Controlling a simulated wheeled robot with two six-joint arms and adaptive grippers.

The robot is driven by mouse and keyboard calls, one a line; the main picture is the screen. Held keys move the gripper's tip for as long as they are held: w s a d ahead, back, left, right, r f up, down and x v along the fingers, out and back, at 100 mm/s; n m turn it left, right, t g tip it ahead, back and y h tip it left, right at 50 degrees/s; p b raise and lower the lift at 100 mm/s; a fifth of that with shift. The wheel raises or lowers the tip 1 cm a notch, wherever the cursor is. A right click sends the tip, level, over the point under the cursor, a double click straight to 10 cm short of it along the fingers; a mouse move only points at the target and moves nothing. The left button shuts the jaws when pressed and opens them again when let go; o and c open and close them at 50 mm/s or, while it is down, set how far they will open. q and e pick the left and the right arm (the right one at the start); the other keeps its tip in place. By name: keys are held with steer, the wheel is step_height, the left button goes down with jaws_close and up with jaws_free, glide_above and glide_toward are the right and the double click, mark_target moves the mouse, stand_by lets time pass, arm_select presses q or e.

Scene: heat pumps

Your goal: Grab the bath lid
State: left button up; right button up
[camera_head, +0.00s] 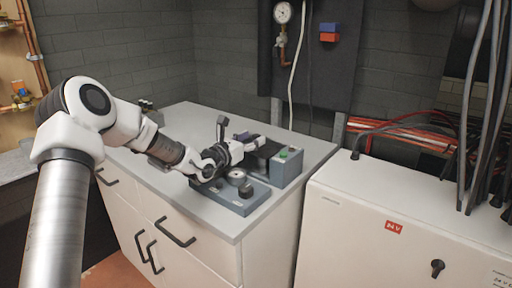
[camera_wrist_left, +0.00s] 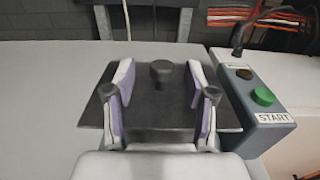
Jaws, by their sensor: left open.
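The bath lid is a dark, flat, roughly square plate (camera_wrist_left: 160,108) with a black round knob (camera_wrist_left: 162,72) standing up from it, in the middle of the left wrist view. My left gripper (camera_wrist_left: 161,78) is open, its two purple-lined fingers on either side of the knob, with gaps between them and it. Whether the fingertips touch the plate, I cannot tell. In the head view my left gripper (camera_head: 250,142) is over the dark lid (camera_head: 268,149), which it partly hides. My right gripper is not in view.
A grey box with a green START button (camera_wrist_left: 264,96) stands just right of the lid. A grey base with a round dial (camera_head: 236,176) and black knob lies in front on the counter (camera_head: 185,110). A white 24 V cabinet (camera_head: 400,220) stands at right.

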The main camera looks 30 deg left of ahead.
arm_select(q)
steer(key=w, duration=0.2)
steer(key=shift+w+d+r, duration=0.1)
steer(key=shift+w+d, duration=0.15)
steer(key=shift+w, duration=0.05)
steer(key=shift+a, duration=0.1)
steer(key=c, duration=0.3)
jaws_close()
steer(key=shift+r, duration=0.1)
